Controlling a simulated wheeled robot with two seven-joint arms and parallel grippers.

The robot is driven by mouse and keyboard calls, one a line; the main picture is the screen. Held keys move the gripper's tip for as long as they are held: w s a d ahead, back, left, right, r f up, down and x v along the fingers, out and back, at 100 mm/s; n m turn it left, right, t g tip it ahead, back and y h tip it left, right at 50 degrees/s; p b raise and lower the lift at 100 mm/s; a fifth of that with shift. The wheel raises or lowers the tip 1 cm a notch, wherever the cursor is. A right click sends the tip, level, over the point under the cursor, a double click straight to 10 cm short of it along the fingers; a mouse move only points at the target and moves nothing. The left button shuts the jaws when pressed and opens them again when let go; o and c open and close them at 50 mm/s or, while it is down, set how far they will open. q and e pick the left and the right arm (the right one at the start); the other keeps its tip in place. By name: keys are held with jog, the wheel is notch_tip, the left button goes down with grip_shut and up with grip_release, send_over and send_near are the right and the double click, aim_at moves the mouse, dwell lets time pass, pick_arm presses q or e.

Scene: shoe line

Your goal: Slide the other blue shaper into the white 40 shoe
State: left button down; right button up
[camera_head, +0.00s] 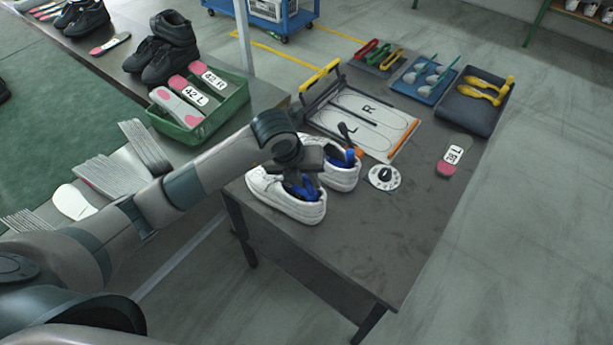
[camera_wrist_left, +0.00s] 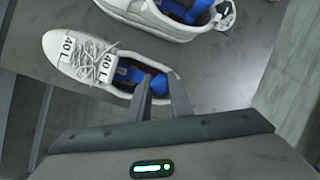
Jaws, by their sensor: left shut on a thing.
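Two white lace-up shoes stand side by side on the grey table. The nearer one (camera_head: 296,208) is marked 40 L in the left wrist view (camera_wrist_left: 95,58). My left gripper (camera_wrist_left: 160,92) is over its opening, shut on a blue shaper (camera_wrist_left: 128,75). The shaper lies inside the shoe, its front under the laces and its round heel end at the fingers; it also shows in the head view (camera_head: 303,190). The other white shoe (camera_head: 341,179), cut off in the left wrist view (camera_wrist_left: 165,24), has a blue shaper (camera_head: 344,158) inside. My right gripper is not in view.
Behind the shoes lies a board with L and R outlines (camera_head: 378,113). A round white dial (camera_head: 384,177) is right of the shoes. The table's front right is clear (camera_head: 365,235).

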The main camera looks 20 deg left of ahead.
pick_arm(q)
jog(key=shift+d+f+y+b, duration=0.2)
jog(key=shift+f+y+b, duration=0.2)
jog(key=shift+f, duration=0.4)
jog(key=c, duration=1.5)
grip_release()
jog(key=shift+r, duration=0.15)
jog(key=shift+r+p, duration=0.85)
jog(key=shift+r, duration=0.55)
jog(key=shift+r+p, duration=2.05)
jog(key=shift+r, duration=1.45)
